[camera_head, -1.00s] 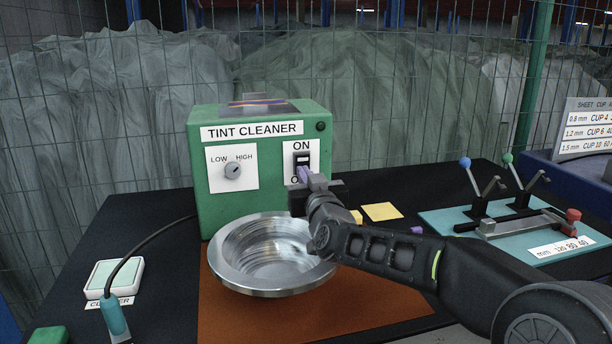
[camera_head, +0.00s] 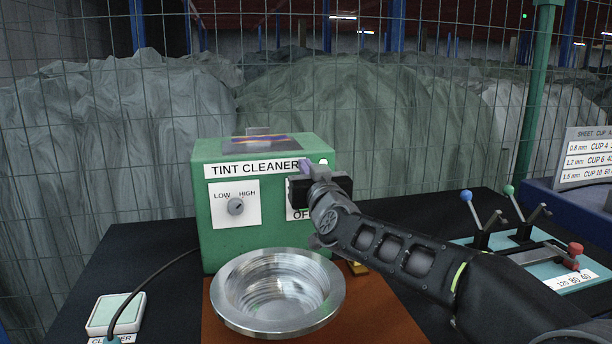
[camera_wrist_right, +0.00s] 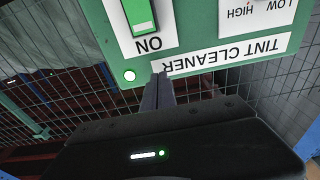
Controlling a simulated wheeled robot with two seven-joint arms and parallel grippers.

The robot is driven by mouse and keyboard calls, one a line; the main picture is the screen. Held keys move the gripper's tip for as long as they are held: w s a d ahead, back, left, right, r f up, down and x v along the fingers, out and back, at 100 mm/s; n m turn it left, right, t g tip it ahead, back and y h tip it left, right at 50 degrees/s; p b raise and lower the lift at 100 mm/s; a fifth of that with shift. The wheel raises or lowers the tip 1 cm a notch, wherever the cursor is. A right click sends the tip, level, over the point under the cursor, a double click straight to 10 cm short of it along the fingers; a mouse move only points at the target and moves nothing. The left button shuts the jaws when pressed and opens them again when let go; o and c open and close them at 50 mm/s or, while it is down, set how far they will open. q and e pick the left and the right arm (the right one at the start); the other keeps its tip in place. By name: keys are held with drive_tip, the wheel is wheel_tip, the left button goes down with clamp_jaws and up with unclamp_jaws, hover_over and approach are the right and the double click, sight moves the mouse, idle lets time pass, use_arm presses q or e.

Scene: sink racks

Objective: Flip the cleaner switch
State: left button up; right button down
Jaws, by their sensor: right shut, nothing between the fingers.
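The green TINT CLEANER box (camera_head: 206,240) stands on the table. Its switch is hidden behind my right gripper (camera_head: 305,167) in the head view. In the right wrist view, the switch (camera_wrist_right: 139,14) shows a bright green face near the ON label (camera_wrist_right: 148,44). A small round lamp (camera_wrist_right: 129,76) on the box's corner is lit; it also shows in the head view (camera_head: 323,162). My right gripper (camera_wrist_right: 157,90) is shut and empty, its purple-grey fingertips near the box's top edge, past the ON label. My left gripper is not in view.
A LOW/HIGH knob (camera_head: 235,206) is left of the switch. A shiny metal bowl (camera_head: 232,316) sits on a brown mat in front of the box. A teal lever board (camera_head: 585,280) is at right. A wire fence stands behind.

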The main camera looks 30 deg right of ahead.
drive_tip(key=s+a+r+p, duration=0.2)
drive_tip(key=s+r+p, duration=0.3)
drive_tip(key=s+p, duration=0.25)
drive_tip(key=s+a+f+g+p, duration=0.2)
drive_tip(key=s+f, duration=0.4)
drive_tip(key=f, duration=0.6)
drive_tip(key=shift+s+f+y, duration=0.15)
drive_tip(key=shift+f+y, duration=0.1)
drive_tip(key=shift+y, duration=0.15)
drive_tip(key=p+x, duration=0.1)
drive_tip(key=x, duration=1.3)
drive_tip(key=shift+f+p, duration=0.25)
drive_tip(key=shift+p, duration=0.1)
